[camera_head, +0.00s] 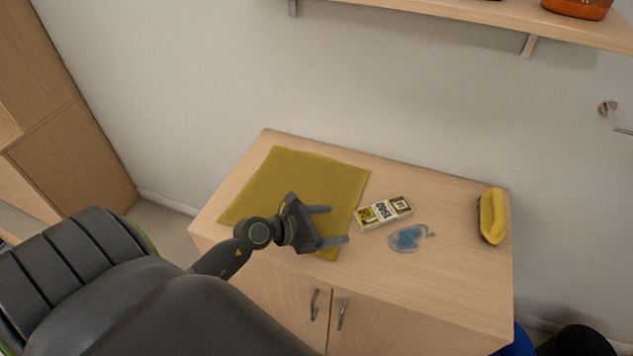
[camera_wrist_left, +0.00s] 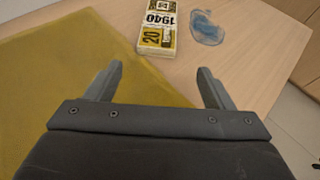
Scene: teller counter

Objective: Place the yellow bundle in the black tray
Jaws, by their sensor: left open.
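A yellow, white and black bundle (camera_head: 384,212) printed with "1940" lies flat on the wooden counter, by the right edge of an olive-yellow cloth. It also shows at the top of the left wrist view (camera_wrist_left: 158,27). My left gripper (camera_head: 337,224) is open and empty over the cloth's right part, to the left of the bundle. In the left wrist view its fingers (camera_wrist_left: 161,70) point toward the bundle, with a gap between. I see no black tray in either view. My right gripper is not in view.
The olive-yellow cloth (camera_head: 290,180) covers the counter's left part. A blue translucent patch (camera_head: 408,238) lies close to the bundle. A yellow brush-like thing with a dark underside (camera_head: 492,216) is at the right edge. The counter's front right (camera_head: 455,285) is clear. A shelf (camera_head: 470,12) hangs above.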

